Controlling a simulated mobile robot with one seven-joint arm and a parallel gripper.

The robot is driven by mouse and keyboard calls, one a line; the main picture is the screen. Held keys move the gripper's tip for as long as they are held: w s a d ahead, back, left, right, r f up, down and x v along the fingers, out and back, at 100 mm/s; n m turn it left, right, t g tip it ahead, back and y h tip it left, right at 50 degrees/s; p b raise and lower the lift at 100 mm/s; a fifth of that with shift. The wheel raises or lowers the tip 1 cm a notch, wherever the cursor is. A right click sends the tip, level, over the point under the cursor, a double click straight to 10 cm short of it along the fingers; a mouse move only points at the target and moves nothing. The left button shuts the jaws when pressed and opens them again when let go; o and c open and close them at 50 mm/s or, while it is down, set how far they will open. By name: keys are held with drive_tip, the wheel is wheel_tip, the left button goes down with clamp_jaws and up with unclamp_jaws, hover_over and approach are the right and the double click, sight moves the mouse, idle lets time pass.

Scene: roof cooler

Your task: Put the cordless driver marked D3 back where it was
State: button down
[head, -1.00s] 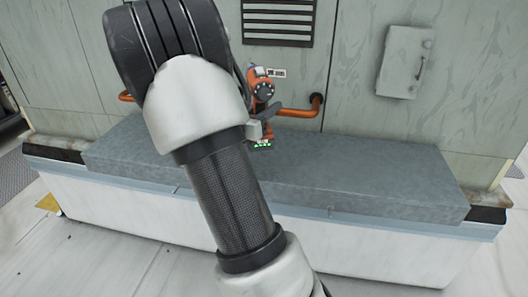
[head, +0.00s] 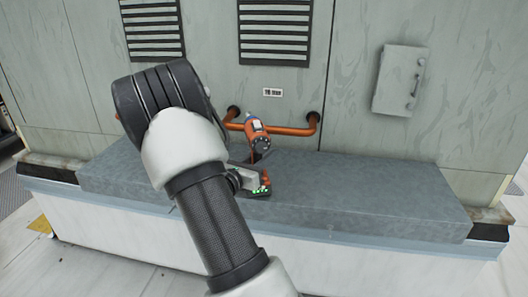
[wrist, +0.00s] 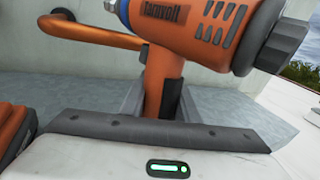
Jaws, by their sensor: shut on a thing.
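An orange and grey cordless driver (head: 259,137) is upright in front of the wall, over the grey ledge (head: 360,195). Its body also shows close up in the wrist view (wrist: 190,30), with its handle (wrist: 162,80) running down between the grey fingers. No D3 marking is readable. My gripper (head: 245,177) is shut on the driver's handle; it also shows at the handle in the wrist view (wrist: 158,105). Small green lights show low at the gripper and driver in the head view. Whether the driver's bottom touches the ledge, I cannot tell.
An orange rail (head: 295,130) runs along the wall behind the driver. A small white label (head: 272,92) is above it. A grey box (head: 398,80) and vents (head: 275,30) are on the wall. The ledge's right part is clear. My arm hides some of its left part.

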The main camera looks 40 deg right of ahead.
drive_tip(key=shift+r, duration=0.15)
drive_tip(key=c, duration=1.8)
unclamp_jaws()
drive_tip(key=shift+f, duration=0.3)
drive_tip(key=o, duration=0.4)
drive_tip(key=shift+r, duration=0.1)
drive_tip(key=shift+o, duration=0.2)
drive_tip(key=shift+r, duration=0.1)
